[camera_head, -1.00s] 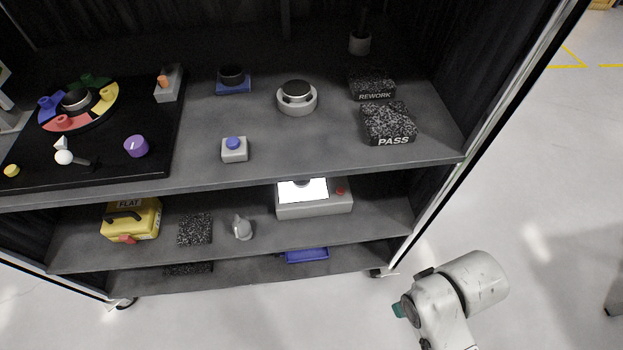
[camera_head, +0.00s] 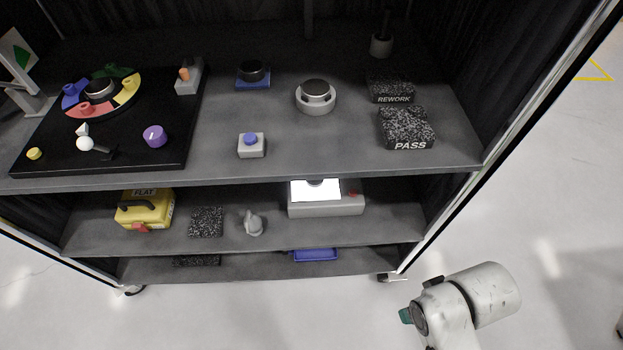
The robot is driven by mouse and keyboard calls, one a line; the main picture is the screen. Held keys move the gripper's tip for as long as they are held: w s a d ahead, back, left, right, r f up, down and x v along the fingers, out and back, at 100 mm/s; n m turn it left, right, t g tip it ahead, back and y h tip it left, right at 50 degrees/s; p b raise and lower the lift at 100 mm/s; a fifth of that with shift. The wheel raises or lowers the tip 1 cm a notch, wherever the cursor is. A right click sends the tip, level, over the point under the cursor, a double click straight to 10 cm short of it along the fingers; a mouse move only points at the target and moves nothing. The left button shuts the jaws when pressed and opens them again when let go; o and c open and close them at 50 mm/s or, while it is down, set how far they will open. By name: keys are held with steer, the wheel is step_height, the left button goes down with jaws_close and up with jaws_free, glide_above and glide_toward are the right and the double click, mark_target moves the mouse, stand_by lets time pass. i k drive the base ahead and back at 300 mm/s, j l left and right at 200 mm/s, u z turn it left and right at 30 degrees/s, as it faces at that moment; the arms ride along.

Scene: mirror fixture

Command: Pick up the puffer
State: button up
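A small grey bulb-shaped thing with a pointed top, which looks like the puffer (camera_head: 253,224), stands on the middle shelf (camera_head: 273,235). It is between a black speckled block and a white-topped grey device. My gripper is not in view. Only a pale link of my arm shows at the lower right, in front of the shelving and well apart from the puffer.
The speckled block (camera_head: 206,222) and a yellow case (camera_head: 145,209) are left of the puffer; the grey device (camera_head: 326,201) is right of it. The upper shelf (camera_head: 290,155) overhangs them. A blue tray (camera_head: 314,255) lies below. The floor at right is mostly clear.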

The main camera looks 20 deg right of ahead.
mark_target(252, 221)
steer(key=i+j+u, duration=0.2)
steer(key=u, duration=0.2)
steer(key=i+j+u, duration=0.45)
steer(key=u, duration=0.3)
steer(key=i, duration=0.05)
